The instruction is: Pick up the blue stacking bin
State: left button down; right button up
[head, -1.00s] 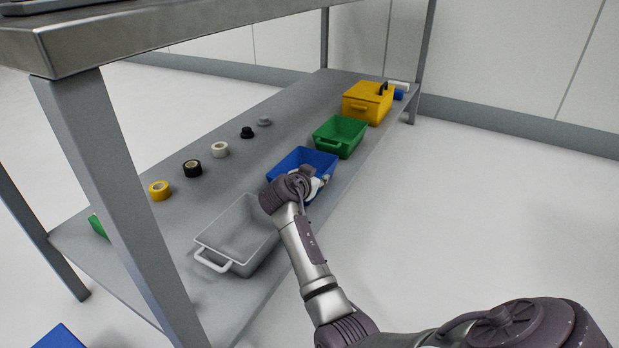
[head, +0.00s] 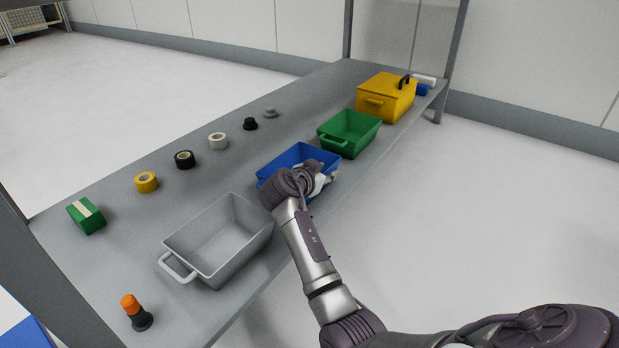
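The blue stacking bin (head: 285,163) stands on the grey lower shelf, between the grey bin and the green bin. My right arm reaches in from the lower right, and its wrist covers the bin's front part. My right gripper (head: 325,178) is at the bin's near right side, over or against its rim. The wrist hides most of the fingers, so I cannot tell whether they are open or closed, or whether they touch the bin. My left gripper is not in view.
A grey bin (head: 214,243) stands in front, left of my wrist; a green bin (head: 349,134) and a yellow toolbox (head: 387,97) stand behind. Tape rolls (head: 185,160), a green box (head: 86,216) and an orange-topped item (head: 135,311) lie along the shelf (head: 110,250).

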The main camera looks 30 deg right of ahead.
jog(key=shift+r, duration=0.1)
jog(key=shift+a, duration=0.1)
grip_shut()
jog(key=shift+r, duration=0.15)
dwell(0.3)
